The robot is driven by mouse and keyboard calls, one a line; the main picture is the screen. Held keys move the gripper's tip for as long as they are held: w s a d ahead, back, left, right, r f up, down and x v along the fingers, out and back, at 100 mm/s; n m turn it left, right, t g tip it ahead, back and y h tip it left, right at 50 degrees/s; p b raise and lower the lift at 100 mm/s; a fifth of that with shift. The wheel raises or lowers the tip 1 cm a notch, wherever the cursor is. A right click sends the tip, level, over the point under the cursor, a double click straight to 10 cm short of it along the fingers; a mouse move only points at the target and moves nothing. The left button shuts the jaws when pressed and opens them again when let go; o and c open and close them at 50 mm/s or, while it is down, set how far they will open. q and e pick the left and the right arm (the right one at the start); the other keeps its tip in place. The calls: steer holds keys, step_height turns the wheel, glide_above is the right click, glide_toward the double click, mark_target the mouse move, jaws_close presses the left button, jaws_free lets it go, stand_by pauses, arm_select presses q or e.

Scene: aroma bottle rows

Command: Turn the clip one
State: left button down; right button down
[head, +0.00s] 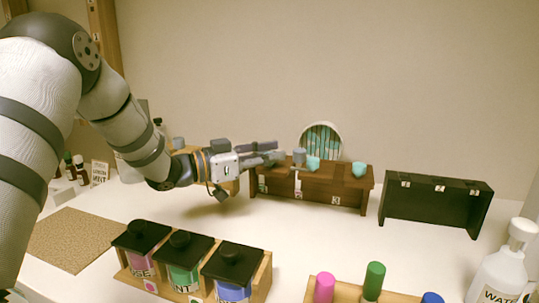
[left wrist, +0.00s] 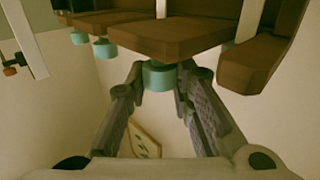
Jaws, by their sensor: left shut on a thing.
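The brown wooden rack (head: 347,190) stands at mid-table with number tags on its front. Two teal clips, a middle one (head: 313,163) and a right one (head: 359,169), show on its top. My left gripper (head: 283,157) reaches in from the left over the rack's left end. In the left wrist view the rack (left wrist: 165,36) shows at the top of the picture. There the fingers are shut on one teal clip (left wrist: 158,77), beside the rack's wood. The fingers hide this clip in the head view. My right gripper is not in view.
A black rack (head: 437,207) stands to the right. Black-lidded jars (head: 180,245) in a wooden holder and coloured cylinders (head: 374,279) are in front. A water bottle (head: 503,265) is at the right edge. A cork mat (head: 75,238) lies left. White table is clear between.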

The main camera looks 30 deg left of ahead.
arm_select(q)
steer(key=c, duration=1.4)
jaws_free()
steer(key=shift+r, duration=0.15)
steer(key=shift+o, duration=0.2)
steer(key=v, duration=1.2)
